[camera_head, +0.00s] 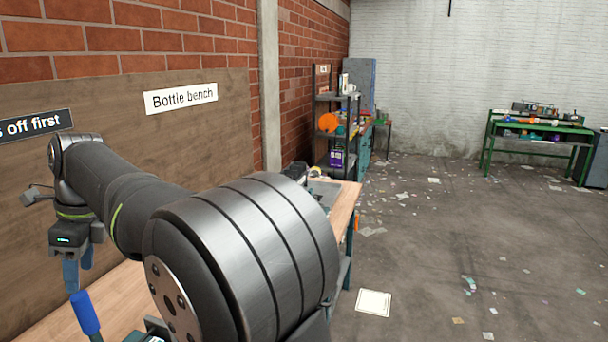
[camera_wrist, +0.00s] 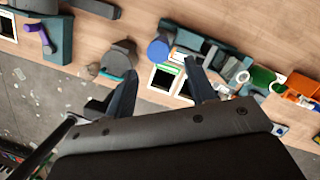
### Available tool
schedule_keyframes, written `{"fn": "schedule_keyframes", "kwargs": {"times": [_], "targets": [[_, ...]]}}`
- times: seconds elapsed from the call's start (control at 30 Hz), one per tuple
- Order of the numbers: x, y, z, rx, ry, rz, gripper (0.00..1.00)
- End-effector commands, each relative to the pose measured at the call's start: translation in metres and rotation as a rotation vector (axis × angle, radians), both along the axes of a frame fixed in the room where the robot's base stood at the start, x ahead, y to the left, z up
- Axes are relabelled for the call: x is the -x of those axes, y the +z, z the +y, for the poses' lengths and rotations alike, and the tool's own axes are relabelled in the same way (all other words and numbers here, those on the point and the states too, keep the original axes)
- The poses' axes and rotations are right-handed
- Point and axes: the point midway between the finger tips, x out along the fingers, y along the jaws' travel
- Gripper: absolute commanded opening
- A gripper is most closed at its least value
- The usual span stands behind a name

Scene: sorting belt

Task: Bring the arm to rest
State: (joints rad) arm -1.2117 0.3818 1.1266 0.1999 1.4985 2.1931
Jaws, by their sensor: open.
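My arm stretches across the left of the head view, and my gripper (camera_head: 78,270) hangs from its far end, fingers pointing down, over the wooden bench (camera_head: 115,285). In the wrist view my gripper (camera_wrist: 162,77) has its two dark fingers spread apart, with nothing held between them. The height of the fingertips above the bench is hard to tell.
The wrist view shows a teal tray (camera_wrist: 59,40), a grey round object (camera_wrist: 120,57) and orange parts (camera_wrist: 300,85). A brown board (camera_head: 190,130) backs the bench. Open floor (camera_head: 430,240) lies right.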

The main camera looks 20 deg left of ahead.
Motion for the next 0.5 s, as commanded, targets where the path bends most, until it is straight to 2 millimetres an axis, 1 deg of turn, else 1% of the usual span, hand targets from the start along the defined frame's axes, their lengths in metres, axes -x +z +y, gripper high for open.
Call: {"fn": "schedule_keyframes", "kwargs": {"times": [0.03, 0.3, 0.5], "targets": [[0.002, -0.011, 0.001, 0.004, 0.001, 0.001, 0.5], [0.009, -0.062, 0.012, 0.005, 0.001, 0.002, 0.5], [0.013, -0.088, 0.017, 0.003, 0.001, 0.001, 0.5]]}}
